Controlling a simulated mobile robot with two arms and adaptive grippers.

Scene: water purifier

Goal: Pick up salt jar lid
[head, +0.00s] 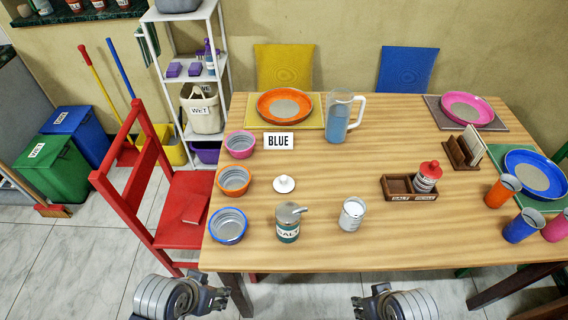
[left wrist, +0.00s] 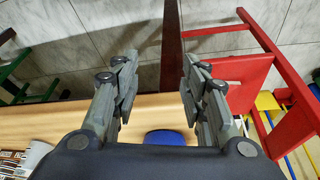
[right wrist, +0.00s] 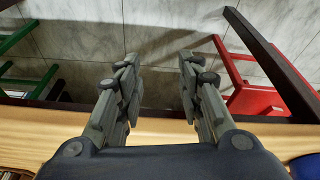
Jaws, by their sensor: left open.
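The salt jar (head: 288,232) is a dark green jar labelled SALT near the table's front edge. A grey top (head: 290,211) with a piece sticking out to the right covers its mouth; I cannot tell if this is lid or spoon. A white round lid with a knob (head: 284,184) lies on the table behind the jar. My left gripper (head: 222,299) is open and empty in front of the table, left of the jar; its fingers are apart in the left wrist view (left wrist: 160,75). My right gripper (head: 358,305) is open and empty to the right, also seen in the right wrist view (right wrist: 160,78).
Several bowls, one blue-rimmed (head: 228,226), line the left edge. A white cup (head: 352,214) stands right of the jar. A wooden caddy (head: 397,190) holds a red-topped shaker (head: 428,177). A blue pitcher (head: 340,116) stands behind. A red chair (head: 183,210) is left of the table (head: 330,255).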

